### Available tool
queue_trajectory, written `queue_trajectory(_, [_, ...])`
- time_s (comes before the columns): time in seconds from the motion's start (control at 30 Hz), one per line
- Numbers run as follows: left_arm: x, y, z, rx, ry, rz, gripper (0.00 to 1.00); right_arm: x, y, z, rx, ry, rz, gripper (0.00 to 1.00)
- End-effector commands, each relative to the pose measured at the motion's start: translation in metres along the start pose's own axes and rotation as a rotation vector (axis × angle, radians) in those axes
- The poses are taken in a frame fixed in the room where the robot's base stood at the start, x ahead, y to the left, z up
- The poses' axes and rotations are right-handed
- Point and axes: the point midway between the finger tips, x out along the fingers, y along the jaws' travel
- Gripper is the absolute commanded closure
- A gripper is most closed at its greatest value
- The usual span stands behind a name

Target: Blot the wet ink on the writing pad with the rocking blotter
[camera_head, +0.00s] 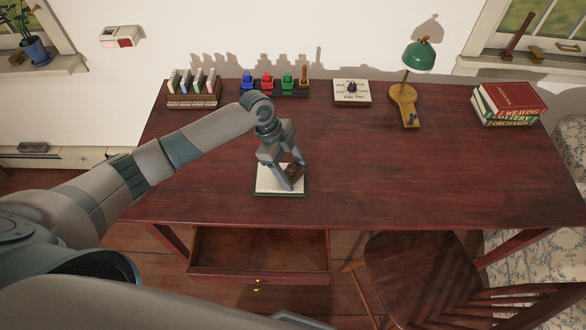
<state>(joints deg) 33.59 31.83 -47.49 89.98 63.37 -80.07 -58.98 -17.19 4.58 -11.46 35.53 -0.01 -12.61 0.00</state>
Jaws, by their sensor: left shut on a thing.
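The writing pad (266,184) lies on the desk near its front edge, pale on top with a dark green border. My left gripper (287,181) reaches down over the pad from behind. It is shut on the rocking blotter (294,171), a small brown wooden piece between its fingers at the right part of the pad. I cannot tell whether the blotter touches the paper. No ink mark can be made out; the gripper and blotter cover part of the page. My right gripper is not in view.
On the desk's back edge stand a slotted rack (194,99), a coloured stamp row (268,92), a white dial box (352,92), a green lamp (405,95) and stacked books (508,104). An open drawer (258,268) and a chair (420,270) are in front.

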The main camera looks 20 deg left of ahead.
Motion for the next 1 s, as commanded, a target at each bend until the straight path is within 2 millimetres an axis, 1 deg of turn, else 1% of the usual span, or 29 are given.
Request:
queue_trajectory(0.2, [-0.016,-0.001,-0.006,0.000,0.000,-0.002,0.57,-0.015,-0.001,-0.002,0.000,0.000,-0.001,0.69])
queue_trajectory(0.9, [-0.059,-0.002,-0.024,0.001,0.001,-0.003,0.57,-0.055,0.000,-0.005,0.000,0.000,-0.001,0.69])
queue_trajectory(1.0, [-0.063,-0.003,-0.026,0.001,0.001,-0.003,0.57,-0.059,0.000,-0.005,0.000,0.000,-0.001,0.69])
